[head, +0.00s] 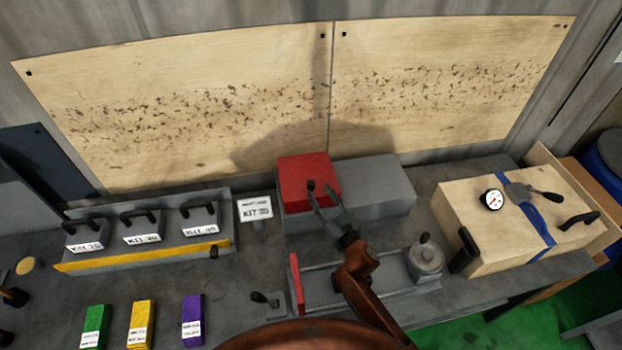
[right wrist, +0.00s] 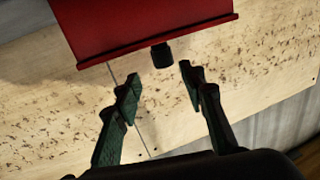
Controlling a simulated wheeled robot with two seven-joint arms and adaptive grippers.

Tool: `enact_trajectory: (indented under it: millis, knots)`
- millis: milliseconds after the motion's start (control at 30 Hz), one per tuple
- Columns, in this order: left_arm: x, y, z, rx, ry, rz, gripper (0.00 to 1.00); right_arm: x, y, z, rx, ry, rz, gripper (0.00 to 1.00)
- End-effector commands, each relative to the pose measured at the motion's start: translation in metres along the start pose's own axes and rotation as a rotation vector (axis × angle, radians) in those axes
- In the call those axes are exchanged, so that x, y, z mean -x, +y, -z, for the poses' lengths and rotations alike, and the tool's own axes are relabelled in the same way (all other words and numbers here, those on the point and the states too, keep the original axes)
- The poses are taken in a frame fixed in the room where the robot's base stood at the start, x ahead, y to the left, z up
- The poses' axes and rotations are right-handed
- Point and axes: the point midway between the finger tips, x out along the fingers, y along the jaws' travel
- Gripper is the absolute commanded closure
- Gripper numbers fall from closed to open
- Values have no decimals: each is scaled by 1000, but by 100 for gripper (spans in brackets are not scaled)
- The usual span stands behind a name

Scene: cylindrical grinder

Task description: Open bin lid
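A red lid (head: 306,172) sits on the left part of a long grey bin (head: 380,190) against the back wall. A small black knob (head: 311,186) stands out at the lid's front. My right gripper (head: 326,203) is open, its two fingers reaching toward the knob from the front. In the right wrist view the red lid (right wrist: 150,25) fills the top and the black knob (right wrist: 162,55) hangs from its edge. The open fingers (right wrist: 160,84) lie either side of the knob's line, apart from it, with nothing between them. My left gripper is not in view.
A grey fixture with a red plate (head: 297,284) lies in front of the bin. A wooden box (head: 480,215) with a gauge stands right. A rack of labelled kits (head: 140,235) and green, yellow and purple blocks (head: 192,320) are left. A KIT sign (head: 255,208) stands beside the bin.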

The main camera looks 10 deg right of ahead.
Motion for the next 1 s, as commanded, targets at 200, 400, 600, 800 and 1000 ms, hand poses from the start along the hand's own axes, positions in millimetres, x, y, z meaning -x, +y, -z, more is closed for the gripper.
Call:
enact_trajectory:
  millis: [200, 400, 600, 800, 1000]
  knots:
    - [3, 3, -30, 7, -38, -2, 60, -40, -6, 2, 1, 3, 11, 62]
    - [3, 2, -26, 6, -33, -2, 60, -59, -5, 1, 0, 1, 8, 62]
    - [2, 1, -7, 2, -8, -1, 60, -63, -4, 1, 0, 1, 7, 62]
    - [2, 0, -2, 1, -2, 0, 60, -62, -4, 1, 0, 1, 5, 67]
    - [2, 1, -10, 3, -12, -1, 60, -62, -4, 1, 0, 1, 5, 80]
